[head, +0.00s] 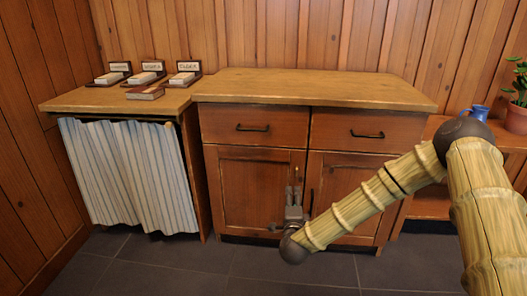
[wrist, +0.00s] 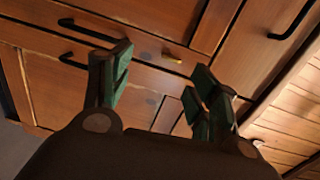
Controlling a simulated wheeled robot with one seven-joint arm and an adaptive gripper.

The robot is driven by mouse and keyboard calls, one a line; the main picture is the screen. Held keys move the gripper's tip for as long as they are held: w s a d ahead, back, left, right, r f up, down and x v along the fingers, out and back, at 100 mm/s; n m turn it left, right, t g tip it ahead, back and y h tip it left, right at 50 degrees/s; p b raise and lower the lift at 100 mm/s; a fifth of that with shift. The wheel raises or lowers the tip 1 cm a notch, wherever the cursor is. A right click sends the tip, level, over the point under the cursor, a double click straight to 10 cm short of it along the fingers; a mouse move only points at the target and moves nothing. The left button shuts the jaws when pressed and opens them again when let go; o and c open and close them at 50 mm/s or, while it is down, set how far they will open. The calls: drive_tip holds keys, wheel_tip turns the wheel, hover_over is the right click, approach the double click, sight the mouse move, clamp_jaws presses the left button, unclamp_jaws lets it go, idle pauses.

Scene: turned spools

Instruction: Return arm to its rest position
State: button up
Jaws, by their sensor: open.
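My arm comes in from the right in the head view, bamboo-like with dark joints. My gripper (head: 294,198) is small there, low in front of the wooden cabinet's doors (head: 250,185). In the wrist view my gripper (wrist: 160,82) shows two green-padded fingers spread apart. Nothing is between them, so it is open and empty. Behind the fingers are the cabinet's wooden fronts with dark handles (wrist: 88,30). I cannot tell whether the gripper touches a door.
A wooden counter (head: 310,86) tops the cabinet and is bare. At left, a lower counter holds labelled trays (head: 147,73) and a brown book (head: 145,92) above a striped curtain (head: 130,175). At right, a blue jug (head: 476,113) and potted plant (head: 517,115) stand on a shelf. Dark floor tiles (head: 190,260) are clear.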

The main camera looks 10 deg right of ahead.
drive_tip(key=s+a+f+n+g+y, duration=0.2)
drive_tip(key=s+a+f+n+g, duration=0.15)
drive_tip(key=s+f, duration=0.35)
drive_tip(key=s+a+f+n+g+y, duration=0.2)
drive_tip(key=s+f+n, duration=0.2)
drive_tip(key=s+f, duration=0.4)
drive_tip(key=s+a+f+n+g+y, duration=0.2)
drive_tip(key=s+a+f+n+g, duration=0.15)
drive_tip(key=s+f, duration=0.35)
drive_tip(key=s+d+f+n+g+h, duration=0.1)
drive_tip(key=s+d+f+n+g, duration=0.15)
drive_tip(key=s, duration=0.65)
drive_tip(key=s+d+f+n+g, duration=0.2)
drive_tip(key=s+d+n+g, duration=0.1)
drive_tip(key=s, duration=0.7)
drive_tip(key=s+d+f+n+g+h, duration=0.1)
drive_tip(key=s+d+f+n+g, duration=0.15)
drive_tip(key=s, duration=0.65)
wheel_tip(320, 180, up, 36)
drive_tip(key=s+d+p, duration=0.1)
drive_tip(key=p, duration=3.4)
drive_tip(key=shift+n, duration=0.4)
drive_tip(key=shift+c, duration=0.4)
